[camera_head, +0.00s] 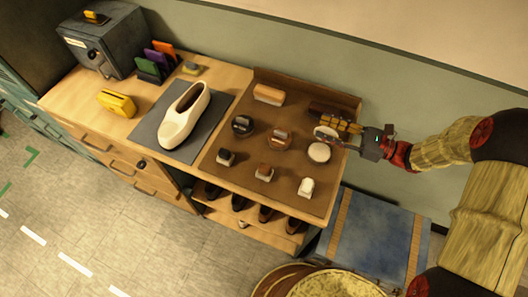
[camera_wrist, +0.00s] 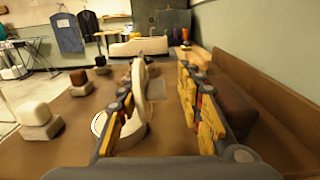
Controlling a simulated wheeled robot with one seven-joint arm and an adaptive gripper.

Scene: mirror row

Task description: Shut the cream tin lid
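The cream tin (camera_head: 319,153) sits on the brown tray, its pale round face upward. Its lid (camera_head: 325,133) stands raised at the tin's back edge. In the wrist view the lid (camera_wrist: 138,88) is seen nearly edge-on, upright, close to the left finger, and the tin (camera_wrist: 132,134) is partly hidden behind that finger. My gripper (camera_head: 338,125) reaches in from the right at the lid. In the wrist view my gripper (camera_wrist: 162,78) has its yellow-padded fingers wide apart, with a clear gap between lid and right finger. Whether the left finger touches the lid is unclear.
A dark brown brush (camera_head: 327,109) lies behind, beside the right finger, near the tray's raised back edge (camera_head: 300,84). A black tin (camera_head: 242,127) and a brown tin (camera_head: 279,140) stand left. Small daubers, including a white one (camera_head: 306,187), stand in front. A cream shoe (camera_head: 185,115) lies farther left.

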